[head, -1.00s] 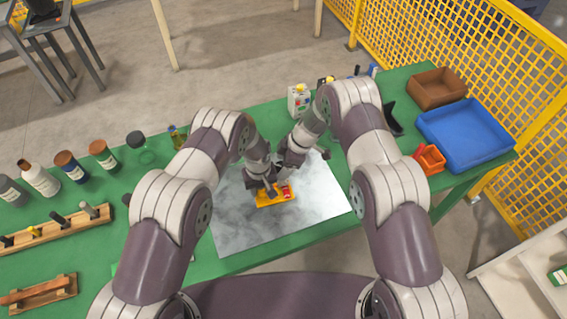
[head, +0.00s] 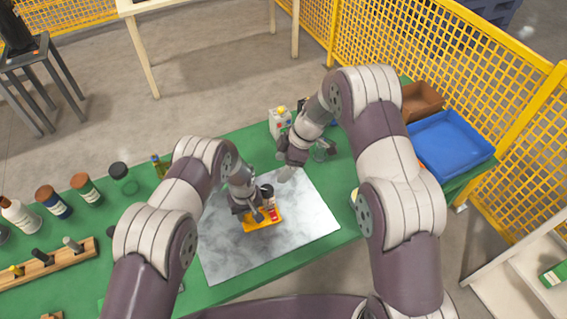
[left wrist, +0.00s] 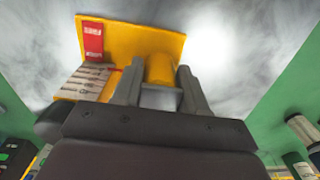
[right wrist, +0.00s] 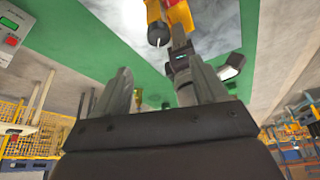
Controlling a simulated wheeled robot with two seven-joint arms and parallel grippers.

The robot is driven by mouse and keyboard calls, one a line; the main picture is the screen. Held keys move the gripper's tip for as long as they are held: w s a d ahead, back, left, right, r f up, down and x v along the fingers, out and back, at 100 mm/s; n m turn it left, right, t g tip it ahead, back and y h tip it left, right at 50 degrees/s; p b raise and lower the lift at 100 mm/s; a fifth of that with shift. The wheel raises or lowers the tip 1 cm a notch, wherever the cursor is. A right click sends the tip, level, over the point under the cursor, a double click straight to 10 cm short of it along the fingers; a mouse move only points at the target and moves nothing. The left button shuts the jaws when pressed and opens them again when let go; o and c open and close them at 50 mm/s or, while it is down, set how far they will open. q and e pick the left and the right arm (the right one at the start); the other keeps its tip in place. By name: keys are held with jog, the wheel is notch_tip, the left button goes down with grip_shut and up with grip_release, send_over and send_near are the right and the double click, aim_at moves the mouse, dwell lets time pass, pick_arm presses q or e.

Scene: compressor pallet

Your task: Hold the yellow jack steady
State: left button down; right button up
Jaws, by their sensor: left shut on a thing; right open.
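The yellow jack (head: 262,223) sits on the grey marble-look plate (head: 240,258) in the head view, with a red label and a dark knob or cylinder on it. My left gripper (head: 254,213) is at the jack. In the left wrist view the left gripper (left wrist: 160,95) is shut on a rounded yellow post of the jack (left wrist: 135,45), with one finger on each side. My right gripper (head: 295,165) is raised beyond the plate's far edge, apart from the jack. In the right wrist view the right gripper (right wrist: 155,95) is open and empty, and the jack (right wrist: 178,14) shows at the top.
A white box with coloured buttons (head: 280,122) stands behind my right gripper. A blue tray (head: 448,145) and a brown bin (head: 420,100) are at the right. Several bottles and a wooden rack (head: 45,264) line the left of the green table (head: 250,140).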

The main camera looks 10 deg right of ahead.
aim_at(269, 190)
jog(key=a+f, duration=0.1)
jog(key=f, duration=0.2)
jog(key=a+f+n, duration=0.1)
jog(key=f, duration=0.3)
jog(key=a+f+n, duration=0.1)
jog(key=a+f, duration=0.1)
jog(key=f, duration=0.2)
jog(key=shift+w+f+g, duration=0.25)
jog(key=shift+w+g, duration=0.05)
jog(key=shift+g, duration=0.1)
jog(key=c, duration=1.1)
jog(key=shift+s+r+m+t, duration=0.15)
jog(key=shift+m+t, duration=0.45)
jog(key=shift+m, duration=1)
